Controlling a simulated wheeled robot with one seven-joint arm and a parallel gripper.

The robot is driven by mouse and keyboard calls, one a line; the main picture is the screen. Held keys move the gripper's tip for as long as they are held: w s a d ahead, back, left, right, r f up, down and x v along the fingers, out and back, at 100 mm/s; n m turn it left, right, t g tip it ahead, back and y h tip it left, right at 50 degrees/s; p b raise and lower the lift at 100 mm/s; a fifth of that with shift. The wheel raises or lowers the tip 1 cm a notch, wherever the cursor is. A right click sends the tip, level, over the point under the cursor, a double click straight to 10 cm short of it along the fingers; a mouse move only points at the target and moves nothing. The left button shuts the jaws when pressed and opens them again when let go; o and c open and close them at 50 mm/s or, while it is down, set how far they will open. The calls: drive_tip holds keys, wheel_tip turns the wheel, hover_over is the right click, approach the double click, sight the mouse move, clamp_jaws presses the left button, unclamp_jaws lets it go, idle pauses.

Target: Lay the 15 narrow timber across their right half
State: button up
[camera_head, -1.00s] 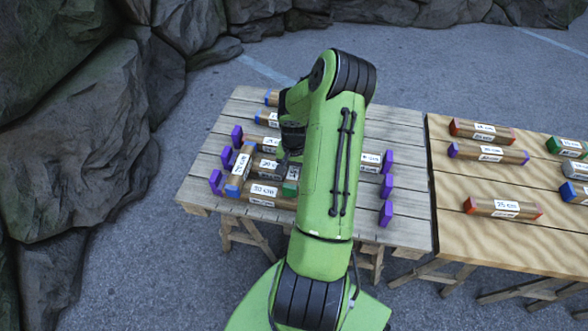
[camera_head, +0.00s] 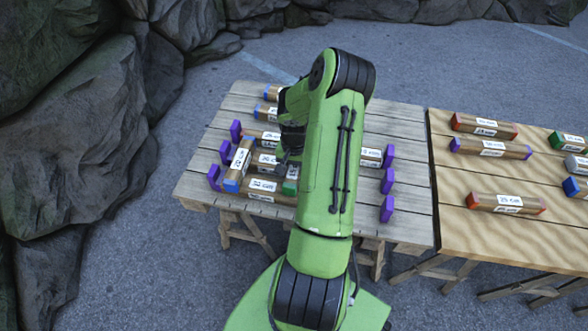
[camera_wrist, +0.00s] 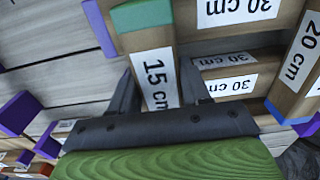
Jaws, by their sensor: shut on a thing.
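My gripper (camera_wrist: 160,88) is shut on a narrow timber marked 15 cm (camera_wrist: 149,62), with a green end, in the wrist view. This timber lies crosswise over the timbers marked 30 cm (camera_wrist: 228,84); I cannot tell whether it rests on them.
Purple blocks (camera_head: 214,178) stand at the left and purple blocks (camera_head: 387,209) at the right of the grey plank table (camera_head: 410,150). More timbers lie at its back. A second table (camera_head: 450,225) at the right holds several timbers. Rocks rise at the left.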

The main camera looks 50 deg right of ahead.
drive_tip(key=shift+f, duration=0.1)
drive_tip(key=o, duration=1.2)
wheel_tip(320, 180, up, 16)
drive_tip(key=p, duration=0.5)
drive_tip(key=shift+f, duration=0.1)
